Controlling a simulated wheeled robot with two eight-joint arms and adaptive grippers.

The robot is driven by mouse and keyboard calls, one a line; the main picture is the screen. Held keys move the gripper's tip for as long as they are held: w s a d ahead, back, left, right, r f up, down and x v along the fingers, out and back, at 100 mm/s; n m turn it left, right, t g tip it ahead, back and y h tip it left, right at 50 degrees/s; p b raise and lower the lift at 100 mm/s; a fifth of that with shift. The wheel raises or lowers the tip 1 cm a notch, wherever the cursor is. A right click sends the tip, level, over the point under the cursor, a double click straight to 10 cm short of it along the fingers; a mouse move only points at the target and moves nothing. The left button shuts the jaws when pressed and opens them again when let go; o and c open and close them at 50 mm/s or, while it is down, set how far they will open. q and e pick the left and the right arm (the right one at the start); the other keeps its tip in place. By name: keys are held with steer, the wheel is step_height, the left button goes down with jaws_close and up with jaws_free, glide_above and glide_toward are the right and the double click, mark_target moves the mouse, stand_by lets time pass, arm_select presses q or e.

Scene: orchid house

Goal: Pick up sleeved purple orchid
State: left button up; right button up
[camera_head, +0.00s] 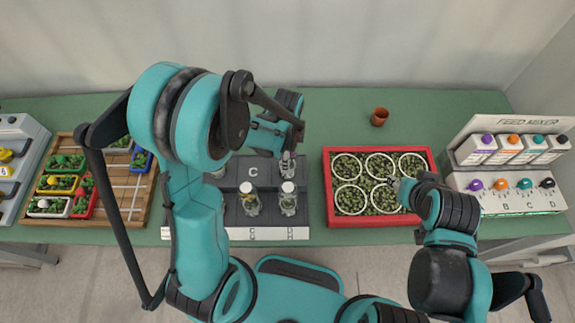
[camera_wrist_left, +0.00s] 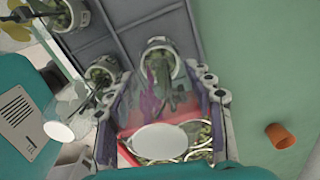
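My left gripper (camera_head: 287,153) is over the back right part of a dark compartment tray (camera_head: 232,172), pointing down. In the left wrist view its fingers (camera_wrist_left: 160,92) stand wide apart. Between them is a clear, flared sleeve with purple showing through (camera_wrist_left: 150,98), above a round pot (camera_wrist_left: 160,52) in the tray; a pale oval (camera_wrist_left: 160,137) lies close to the camera. Whether the fingers touch the sleeve is not clear. My right gripper (camera_head: 393,183) is over the red crate; its fingers are too small to read.
Other clear sleeved pots (camera_head: 249,198) stand in the tray's front compartments. The red crate (camera_head: 327,190) holds several white-rimmed round pots. A feed mixer (camera_head: 507,190) is at right, a wooden rack (camera_head: 133,203) at left. The green bench back is mostly clear.

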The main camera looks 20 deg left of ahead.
arm_select(q)
steer(key=c, duration=0.5)
steer(key=shift+c, duration=0.2)
